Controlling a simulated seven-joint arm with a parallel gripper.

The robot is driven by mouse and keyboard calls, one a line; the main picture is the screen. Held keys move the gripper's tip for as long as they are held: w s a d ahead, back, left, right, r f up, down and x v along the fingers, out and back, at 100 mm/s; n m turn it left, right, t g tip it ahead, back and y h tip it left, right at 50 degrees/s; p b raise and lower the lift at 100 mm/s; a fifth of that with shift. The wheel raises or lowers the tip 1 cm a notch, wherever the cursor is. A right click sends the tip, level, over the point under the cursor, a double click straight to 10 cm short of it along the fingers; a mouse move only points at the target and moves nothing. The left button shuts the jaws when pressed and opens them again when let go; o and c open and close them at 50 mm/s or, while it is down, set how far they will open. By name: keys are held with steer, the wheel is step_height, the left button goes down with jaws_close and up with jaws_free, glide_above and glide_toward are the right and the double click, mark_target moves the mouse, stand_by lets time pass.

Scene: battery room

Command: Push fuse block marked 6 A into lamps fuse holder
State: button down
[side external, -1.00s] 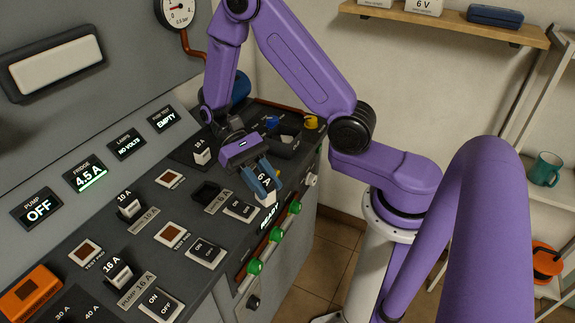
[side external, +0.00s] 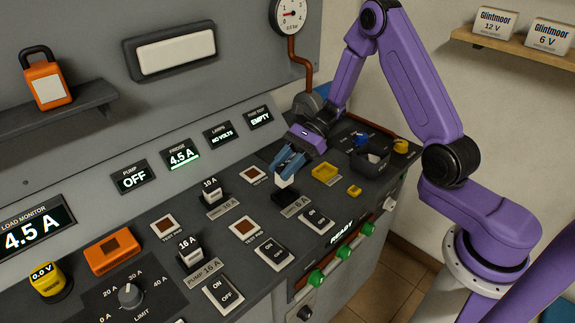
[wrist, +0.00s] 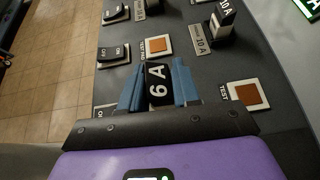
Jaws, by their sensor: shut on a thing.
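My gripper (side external: 290,163) has blue fingers shut on the fuse block (side external: 284,181), which is white in the side view. In the wrist view the block's black face (wrist: 157,86) reads 6 A, and it sits between the two blue fingers (wrist: 158,90). The dark lamps fuse holder (side external: 284,198) is by the 6 A label (side external: 295,206), directly below the block in the side view. The fingers and block partly hide the holder. I cannot tell whether the block touches it. The lamps display (side external: 222,134) reads NO VOLTS.
Other fuses stand nearby, a 10 A block (side external: 212,188) and a 16 A block (side external: 189,250). A rocker switch (side external: 316,219) is in front of the holder. A yellow tray (side external: 326,173) and a small yellow piece (side external: 354,191) lie to the right.

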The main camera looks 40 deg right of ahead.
steer(key=shift+f, duration=2.15)
steer(key=shift+f, duration=0.4)
steer(key=c, duration=1.1)
jaws_free()
steer(key=shift+d, duration=0.1)
steer(key=v, duration=1.1)
